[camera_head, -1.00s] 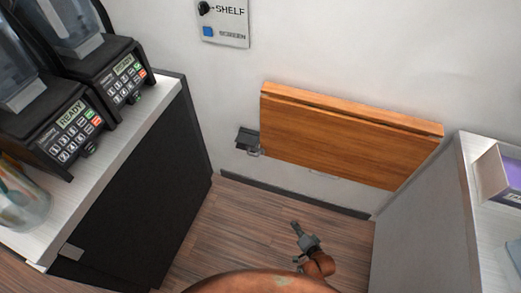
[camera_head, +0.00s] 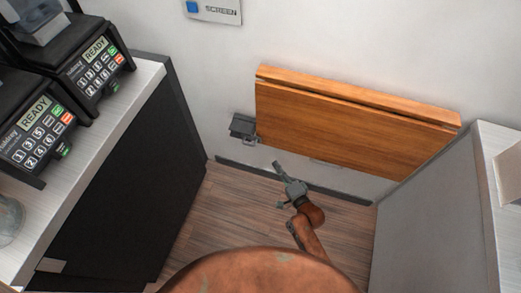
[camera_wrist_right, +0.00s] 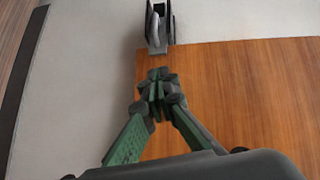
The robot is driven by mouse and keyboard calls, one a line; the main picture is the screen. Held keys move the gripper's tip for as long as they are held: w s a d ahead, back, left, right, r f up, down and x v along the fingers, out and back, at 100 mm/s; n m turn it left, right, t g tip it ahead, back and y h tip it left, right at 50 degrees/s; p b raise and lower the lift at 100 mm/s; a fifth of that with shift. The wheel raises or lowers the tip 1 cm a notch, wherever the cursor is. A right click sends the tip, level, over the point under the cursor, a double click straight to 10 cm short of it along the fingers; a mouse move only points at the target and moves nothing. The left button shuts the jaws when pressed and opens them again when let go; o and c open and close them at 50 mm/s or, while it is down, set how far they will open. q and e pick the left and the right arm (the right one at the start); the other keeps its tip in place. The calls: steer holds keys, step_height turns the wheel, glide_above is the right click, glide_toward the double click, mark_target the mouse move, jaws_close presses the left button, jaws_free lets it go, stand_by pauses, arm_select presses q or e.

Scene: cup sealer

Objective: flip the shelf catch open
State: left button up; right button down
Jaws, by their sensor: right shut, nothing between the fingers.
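The wooden shelf (camera_head: 350,125) hangs folded down flat against the wall. The shelf catch (camera_head: 243,128) is a dark grey bracket with a metal loop on the wall at the shelf's left edge. My right gripper (camera_head: 277,164) is below and to the right of the catch, in front of the wall, apart from it. In the right wrist view the shut, empty fingertips (camera_wrist_right: 158,78) appear over the shelf's edge (camera_wrist_right: 240,95), with the catch and its metal loop (camera_wrist_right: 155,28) just beyond them. My left gripper is not in view.
A counter (camera_head: 120,125) with two keypad machines (camera_head: 93,65) stands at the left. A grey cabinet (camera_head: 440,210) stands at the right. The wood floor (camera_head: 200,215) between them is open. A sign (camera_head: 213,9) is on the wall above.

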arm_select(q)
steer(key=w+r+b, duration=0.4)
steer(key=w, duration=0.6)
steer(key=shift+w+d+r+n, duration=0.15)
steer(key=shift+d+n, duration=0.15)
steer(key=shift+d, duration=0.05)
arm_select(e)
steer(key=s+a+x, duration=0.1)
steer(key=a+x, duration=0.1)
steer(key=x, duration=1)
steer(key=shift+a+f, duration=0.15)
steer(key=shift+a, duration=0.05)
steer(key=shift+s, duration=0.1)
